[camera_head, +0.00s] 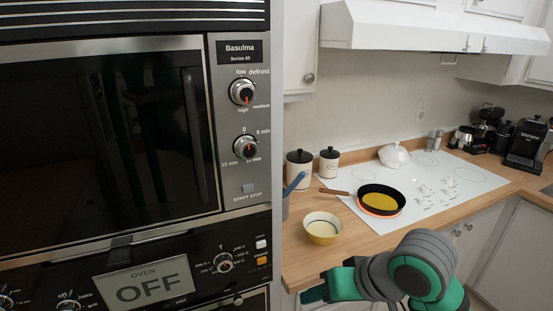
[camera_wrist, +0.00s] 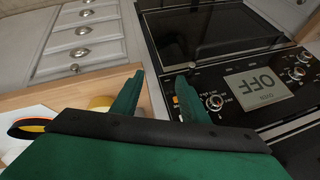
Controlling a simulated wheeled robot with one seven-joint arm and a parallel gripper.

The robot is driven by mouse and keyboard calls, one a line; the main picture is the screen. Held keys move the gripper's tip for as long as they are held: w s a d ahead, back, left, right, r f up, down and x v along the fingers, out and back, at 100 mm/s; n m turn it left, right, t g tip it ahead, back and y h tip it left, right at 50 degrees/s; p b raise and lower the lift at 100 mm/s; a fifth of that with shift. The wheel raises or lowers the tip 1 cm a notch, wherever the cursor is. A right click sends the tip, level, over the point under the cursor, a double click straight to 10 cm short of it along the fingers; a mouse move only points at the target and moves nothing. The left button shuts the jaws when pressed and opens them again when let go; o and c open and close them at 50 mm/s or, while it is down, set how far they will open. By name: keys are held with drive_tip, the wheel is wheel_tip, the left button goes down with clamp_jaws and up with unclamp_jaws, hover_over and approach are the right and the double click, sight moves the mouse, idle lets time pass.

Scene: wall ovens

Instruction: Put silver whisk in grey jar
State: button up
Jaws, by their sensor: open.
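My gripper (camera_head: 315,287) is open and empty, low in front of the counter edge in the head view. In the wrist view its two green fingers (camera_wrist: 157,92) are spread apart, with the oven panel beyond the right one. A grey container (camera_head: 285,208), possibly the grey jar, is mostly hidden behind the oven's edge in the head view. A blue utensil handle (camera_head: 295,183) leans up from it. I cannot make out a silver whisk in either view.
A yellow-and-white bowl (camera_head: 322,229) stands on the wooden counter (camera_head: 375,242) near its front edge. A frying pan (camera_head: 380,200) sits on the white cooktop (camera_head: 450,180). Two lidded canisters (camera_head: 300,170) stand behind. The wall oven (camera_head: 240,150) blocks the left side.

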drive_tip(key=w+a+f+m+t+y, duration=0.25)
drive_tip(key=w+a+t+y, duration=0.4)
drive_tip(key=a, duration=0.65)
wheel_tip(320, 180, down, 11)
drive_tip(key=s+a+m+t+h, duration=0.2)
drive_tip(key=m+t+h, duration=0.3)
drive_tip(key=m+h, duration=0.1)
drive_tip(key=s+d+f+h, duration=0.1)
drive_tip(key=s+f+h, duration=0.2)
drive_tip(key=s+f, duration=0.45)
drive_tip(key=s+d+f+h, duration=0.25)
drive_tip(key=s+f, duration=0.25)
drive_tip(key=s, duration=0.5)
drive_tip(key=s+d+r+n, duration=0.1)
drive_tip(key=s+n, duration=0.6)
drive_tip(key=s, duration=0.9)
drive_tip(key=shift+s+d+r+g, duration=0.25)
drive_tip(key=shift+s+d+g, duration=0.05)
drive_tip(key=shift+d+g, duration=0.15)
